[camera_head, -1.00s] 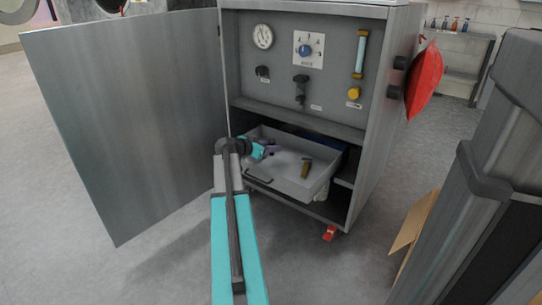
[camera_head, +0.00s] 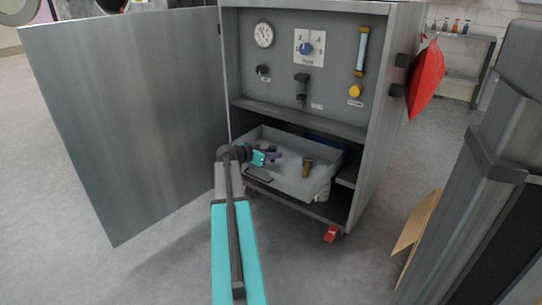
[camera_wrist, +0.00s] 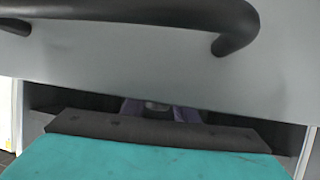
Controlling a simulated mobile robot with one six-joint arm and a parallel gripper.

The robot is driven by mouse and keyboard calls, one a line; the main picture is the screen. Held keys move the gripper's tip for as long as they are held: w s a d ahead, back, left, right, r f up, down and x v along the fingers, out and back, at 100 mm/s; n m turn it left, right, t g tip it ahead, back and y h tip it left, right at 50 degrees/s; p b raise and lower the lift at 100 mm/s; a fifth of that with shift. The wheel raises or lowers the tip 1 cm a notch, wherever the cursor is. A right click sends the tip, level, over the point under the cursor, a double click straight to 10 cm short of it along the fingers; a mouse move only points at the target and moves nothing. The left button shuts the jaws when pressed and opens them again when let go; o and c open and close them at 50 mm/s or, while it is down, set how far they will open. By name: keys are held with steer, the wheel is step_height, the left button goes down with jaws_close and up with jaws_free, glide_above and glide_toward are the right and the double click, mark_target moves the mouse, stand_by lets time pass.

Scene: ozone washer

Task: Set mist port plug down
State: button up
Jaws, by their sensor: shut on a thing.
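My gripper (camera_head: 274,156) is inside the pull-out tray (camera_head: 283,188) of the grey cabinet, over its left part. In the wrist view its purple fingers (camera_wrist: 160,112) are close together around a small pale thing, which I take to be the mist port plug (camera_wrist: 157,104). Most of that thing is hidden by the fingers, the dark wrist edge and a grey panel. In the head view it cannot be made out. I cannot tell whether it touches the tray floor. A brown-gold cylinder (camera_head: 307,167) stands in the tray, right of my gripper and apart from it.
The grey panel (camera_wrist: 160,60) with a black handle (camera_wrist: 235,30) is close above my gripper in the wrist view. The cabinet door (camera_head: 130,120) stands open at left. A shelf (camera_head: 295,117) lies above the tray. A red bag-like thing (camera_head: 426,82) hangs at right.

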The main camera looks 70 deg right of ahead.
steer(key=shift+f+b, duration=0.3)
steer(key=shift+f, duration=0.05)
steer(key=o, duration=1.1)
steer(key=shift+c, duration=0.2)
steer(key=shift+r, duration=0.25)
steer(key=shift+r+p, duration=0.4)
steer(key=shift+p, duration=0.35)
steer(key=shift+w+a+r, duration=0.1)
steer(key=shift+a+r, duration=0.15)
steer(key=shift+a, duration=0.05)
steer(key=p+v, duration=0.3)
steer(key=v, duration=0.8)
steer(key=shift+w+a+f+p, duration=0.1)
steer(key=shift+a+f+p, duration=0.05)
steer(key=shift+p, duration=0.2)
